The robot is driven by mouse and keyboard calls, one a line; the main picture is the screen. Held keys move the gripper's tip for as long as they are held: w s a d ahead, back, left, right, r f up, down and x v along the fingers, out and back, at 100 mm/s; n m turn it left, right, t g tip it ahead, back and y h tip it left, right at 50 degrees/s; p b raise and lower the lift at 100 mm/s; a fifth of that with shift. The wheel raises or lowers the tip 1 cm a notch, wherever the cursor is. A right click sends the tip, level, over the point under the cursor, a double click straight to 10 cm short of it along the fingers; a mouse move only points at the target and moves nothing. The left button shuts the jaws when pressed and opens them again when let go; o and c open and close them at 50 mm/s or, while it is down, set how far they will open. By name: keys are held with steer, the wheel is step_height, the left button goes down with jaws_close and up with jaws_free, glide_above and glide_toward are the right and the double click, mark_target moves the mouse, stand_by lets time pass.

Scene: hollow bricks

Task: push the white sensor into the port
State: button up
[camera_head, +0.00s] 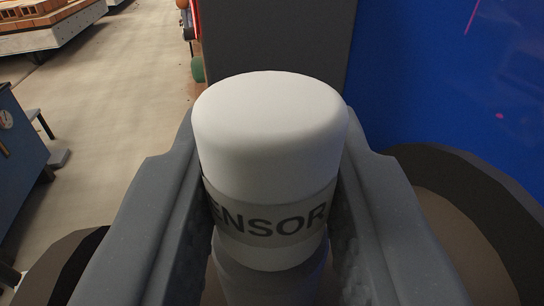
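The white sensor (268,150) is a rounded white cylinder with a grey band reading "ENSOR" in dark letters. It stands roughly upright in the middle of the head camera view. My gripper (270,200) has one grey finger on each side of it, and both fingers appear to press against its sides. The sensor's lower end is in shadow between the fingers. I cannot make out a port in this view.
A dark grey upright panel (275,40) stands just behind the sensor. A glossy blue surface (450,80) fills the right. Open floor (110,110) lies to the left, with a dark blue cabinet (20,150) at the left edge and a brick-laden platform (45,35) farther back.

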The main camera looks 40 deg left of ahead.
steer(key=shift+f, duration=0.2)
steer(key=o, duration=1.1)
steer(key=shift+c, duration=0.2)
steer(key=b+v, duration=0.2)
steer(key=v, duration=1.1)
steer(key=shift+s+d, duration=0.2)
steer(key=shift+s, duration=0.15)
